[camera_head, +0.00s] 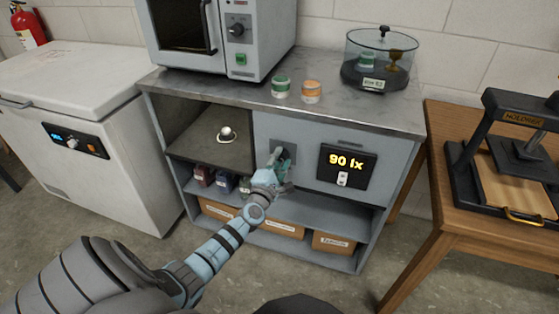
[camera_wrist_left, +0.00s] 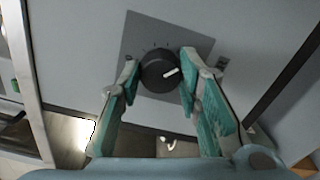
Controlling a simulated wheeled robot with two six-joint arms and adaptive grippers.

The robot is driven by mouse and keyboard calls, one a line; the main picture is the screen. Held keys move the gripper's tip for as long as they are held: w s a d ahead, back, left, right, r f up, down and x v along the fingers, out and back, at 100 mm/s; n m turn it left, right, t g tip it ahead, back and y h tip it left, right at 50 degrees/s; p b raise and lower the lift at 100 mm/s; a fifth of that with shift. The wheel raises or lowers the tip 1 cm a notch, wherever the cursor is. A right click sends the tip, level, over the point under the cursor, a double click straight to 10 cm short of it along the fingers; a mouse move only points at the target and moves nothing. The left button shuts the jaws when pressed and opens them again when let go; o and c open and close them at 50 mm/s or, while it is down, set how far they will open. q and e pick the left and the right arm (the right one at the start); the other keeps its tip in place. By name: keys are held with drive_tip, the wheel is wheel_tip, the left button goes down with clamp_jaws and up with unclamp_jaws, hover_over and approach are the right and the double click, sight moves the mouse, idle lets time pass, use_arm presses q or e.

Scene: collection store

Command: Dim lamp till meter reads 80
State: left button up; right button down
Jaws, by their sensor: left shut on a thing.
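A meter (camera_head: 346,167) with a black display on the grey cabinet front reads "90 lx" in yellow digits. To its left is a grey plate with a round black dimmer knob, which shows clearly in the left wrist view (camera_wrist_left: 160,71). The knob's white pointer mark points right and slightly up. My left gripper (camera_head: 281,160) is at the knob in the head view and covers most of it. In the left wrist view its teal fingers (camera_wrist_left: 158,82) are shut on the knob, one on each side. A small lamp (camera_head: 227,134) sits in the open compartment to the left. My right gripper is not in view.
A green-lidded jar (camera_head: 281,87) and an orange-lidded jar (camera_head: 311,92) stand on the counter (camera_head: 331,105). A glass desiccator (camera_head: 380,60) and an oven (camera_head: 220,38) stand behind. A wooden table (camera_head: 462,222) with a press is at right, a chest freezer (camera_head: 90,130) at left.

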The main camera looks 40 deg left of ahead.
use_arm(q)
drive_tip(key=shift+f+n, duration=0.1)
drive_tip(key=shift+n, duration=0.3)
drive_tip(key=o, duration=1.1)
drive_tip(key=shift+o, duration=0.2)
drive_tip(key=shift+s, duration=0.2)
drive_tip(key=v, duration=1.1)
drive_tip(key=shift+s+d, duration=0.2)
drive_tip(key=shift+s, duration=0.1)
